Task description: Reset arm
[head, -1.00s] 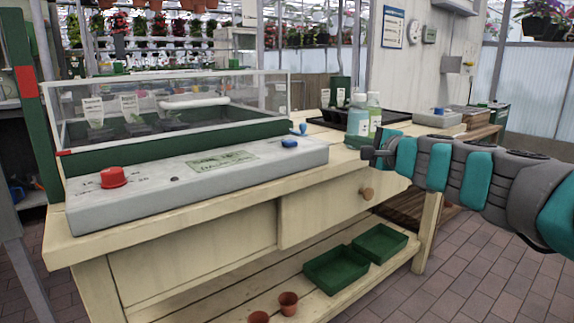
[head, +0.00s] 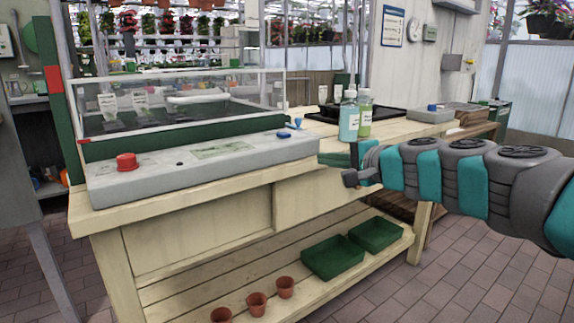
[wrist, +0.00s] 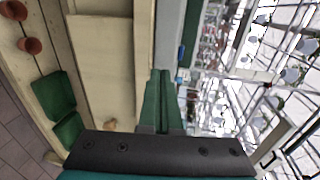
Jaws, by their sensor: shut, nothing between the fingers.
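My arm reaches in from the right in the head view. My gripper (head: 324,158) hangs by the front edge of the wooden workbench (head: 245,188), left of the two bottles. In the wrist view its green fingers (wrist: 159,74) are together with nothing between them. The wrist camera is turned on its side, so the bench runs up and down there.
A grey control box (head: 215,160) with red and blue buttons lies before a glass propagator (head: 180,100). A blue bottle (head: 349,120) and a green bottle (head: 365,115) stand close behind my gripper. Green trays (head: 332,258) and small pots (head: 257,303) sit on the lower shelf.

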